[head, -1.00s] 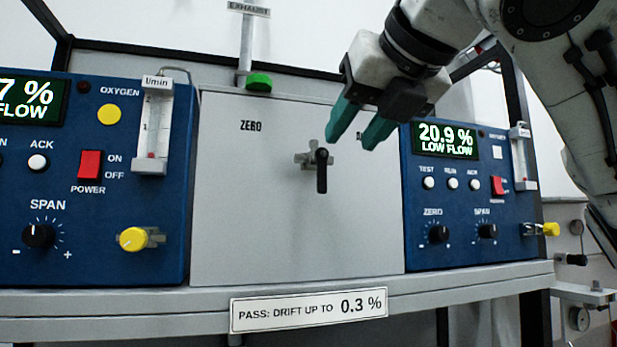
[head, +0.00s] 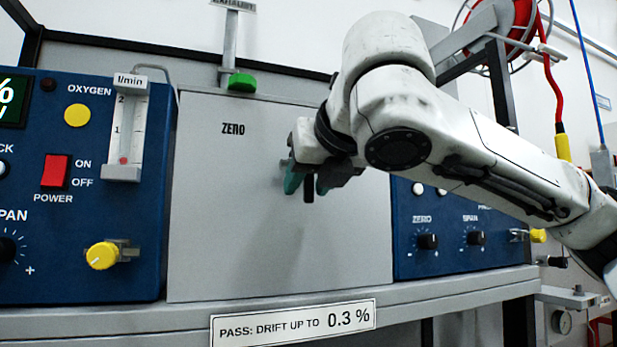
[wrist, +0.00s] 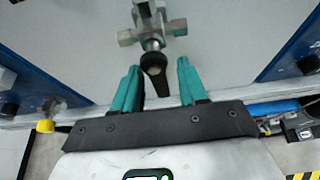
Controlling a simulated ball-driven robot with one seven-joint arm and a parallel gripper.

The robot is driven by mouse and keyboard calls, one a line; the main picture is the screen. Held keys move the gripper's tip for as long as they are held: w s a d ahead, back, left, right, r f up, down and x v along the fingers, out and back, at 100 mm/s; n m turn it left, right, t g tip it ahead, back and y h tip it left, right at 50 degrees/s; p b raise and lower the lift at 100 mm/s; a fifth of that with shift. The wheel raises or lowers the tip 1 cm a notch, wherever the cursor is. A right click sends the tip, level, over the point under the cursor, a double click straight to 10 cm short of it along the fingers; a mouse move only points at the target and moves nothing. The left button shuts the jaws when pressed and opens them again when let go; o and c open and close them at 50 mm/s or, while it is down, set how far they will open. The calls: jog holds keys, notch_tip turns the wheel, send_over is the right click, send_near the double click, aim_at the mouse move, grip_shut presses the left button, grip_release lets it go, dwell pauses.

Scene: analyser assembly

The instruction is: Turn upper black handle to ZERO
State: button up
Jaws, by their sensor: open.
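The black handle (head: 308,190) is on the grey panel (head: 215,230) between two blue analysers. In the head view only its lower end shows, pointing down; my gripper and arm hide the rest and its valve body. In the wrist view the handle (wrist: 154,70) and its metal valve fitting (wrist: 150,25) show clearly. My gripper (head: 306,187) has two teal fingers. In the wrist view my gripper (wrist: 161,85) is open, with one finger on each side of the handle and a gap visible on both sides. The printed word ZERO (head: 233,129) is at the panel's upper left.
The left analyser (head: 60,270) has a flowmeter (head: 126,130) and a yellow knob (head: 103,255). The right analyser (head: 460,255) is partly behind my arm. A green knob (head: 242,82) is above the panel. A shelf edge with a label (head: 292,323) runs below.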

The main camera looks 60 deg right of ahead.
jog(key=shift+w+d+f, duration=0.1)
jog(key=shift+w, duration=0.05)
grip_shut()
jog(key=shift+w+a+m+t+y+b, duration=0.15)
jog(key=shift+a+m+t+y+b, duration=0.15)
jog(key=shift+m, duration=0.7)
grip_release()
jog(key=shift+a, duration=0.1)
jog(key=b+v, duration=0.2)
jog(key=v, duration=0.8)
jog(key=shift+s+r, duration=0.25)
jog(key=shift+s, duration=0.15)
